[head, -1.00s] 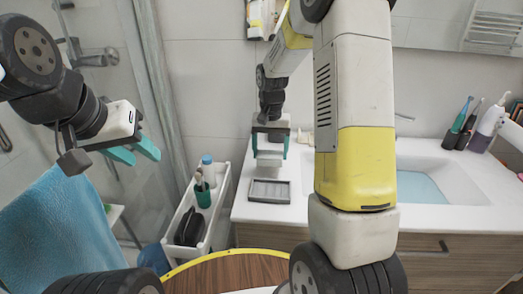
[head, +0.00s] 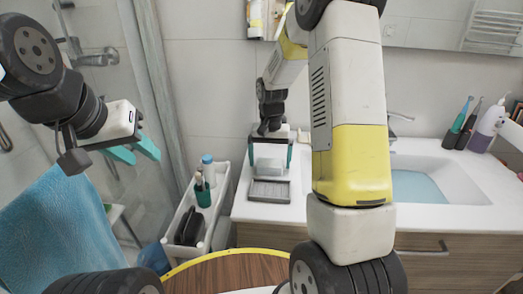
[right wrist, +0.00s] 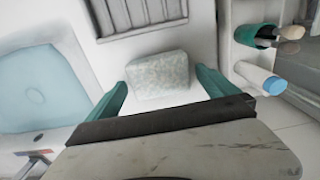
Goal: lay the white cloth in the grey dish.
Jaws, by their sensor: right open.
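The white cloth (head: 270,167) is a pale, block-like bundle just behind the grey dish (head: 268,191) at the counter's left end. My right gripper (head: 271,150) is over the cloth, with one finger on each side. In the right wrist view the cloth (right wrist: 158,75) lies between the open fingers, with a gap on both sides. The ribbed grey dish (right wrist: 140,18) is beyond it, and the cloth appears outside its rim. My left gripper (head: 134,152) is open and empty at the left, far from both.
A white cart (head: 197,222) with bottles and dark items stands left of the counter. The sink (head: 430,182) is to the right, with toothbrushes (head: 462,118) behind it. A blue towel (head: 55,235) hangs at the left. The counter's front edge is close to the dish.

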